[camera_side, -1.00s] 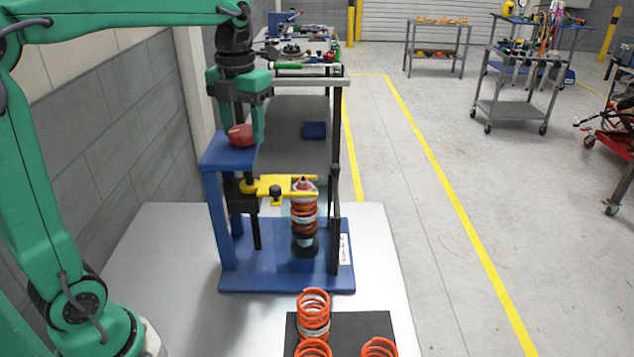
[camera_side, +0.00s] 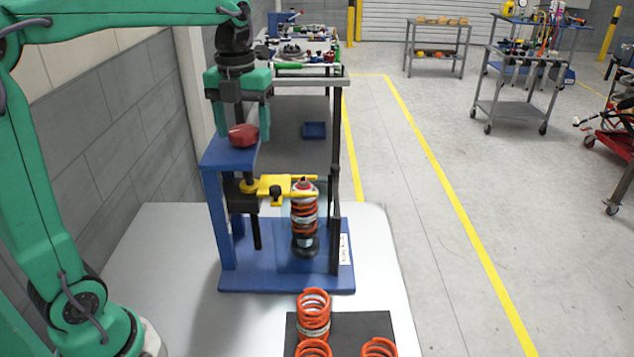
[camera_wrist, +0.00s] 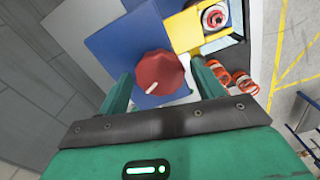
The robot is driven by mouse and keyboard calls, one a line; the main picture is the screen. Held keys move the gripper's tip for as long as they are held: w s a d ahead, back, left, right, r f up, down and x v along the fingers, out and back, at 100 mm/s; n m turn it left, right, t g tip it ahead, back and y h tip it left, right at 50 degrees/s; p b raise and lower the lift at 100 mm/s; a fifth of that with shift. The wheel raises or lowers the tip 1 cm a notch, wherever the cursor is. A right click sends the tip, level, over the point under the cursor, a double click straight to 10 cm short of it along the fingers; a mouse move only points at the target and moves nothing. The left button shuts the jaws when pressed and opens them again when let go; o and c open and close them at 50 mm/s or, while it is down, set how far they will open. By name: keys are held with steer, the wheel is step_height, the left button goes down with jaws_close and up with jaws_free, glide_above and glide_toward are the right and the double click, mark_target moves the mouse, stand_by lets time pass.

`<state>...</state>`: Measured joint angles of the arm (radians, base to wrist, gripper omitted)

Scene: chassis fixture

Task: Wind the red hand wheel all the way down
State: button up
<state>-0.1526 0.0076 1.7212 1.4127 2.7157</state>
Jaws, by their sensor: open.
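The red hand wheel (camera_side: 243,135) sits on top of the blue post plate of the press fixture (camera_side: 228,153). It also shows in the wrist view (camera_wrist: 160,72), with a short white mark on its face. My gripper (camera_side: 241,122) is open above and around the wheel, one finger to each side, with visible gaps. In the wrist view my gripper (camera_wrist: 161,74) has its fingers apart, the wheel between them and untouched. Below, a yellow arm (camera_side: 285,186) reaches across to the top of an upright shock absorber with an orange spring (camera_side: 304,215).
A dark mat (camera_side: 345,330) at the front holds loose orange springs (camera_side: 313,312). A black post (camera_side: 334,215) stands at the fixture's right. A grey wall is close on the left. The table is clear left of the blue base (camera_side: 287,282).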

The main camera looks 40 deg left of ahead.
steer(key=n, duration=0.6)
steer(key=shift+n, duration=0.4)
steer(key=n, duration=0.3)
steer(key=shift+n, duration=0.3)
steer(key=n, duration=0.3)
steer(key=shift+n, duration=1.1)
steer(key=shift+n, duration=0.3)
steer(key=n, duration=0.3)
steer(key=shift+n, duration=0.3)
steer(key=n, duration=0.4)
steer(key=shift+n, duration=0.4)
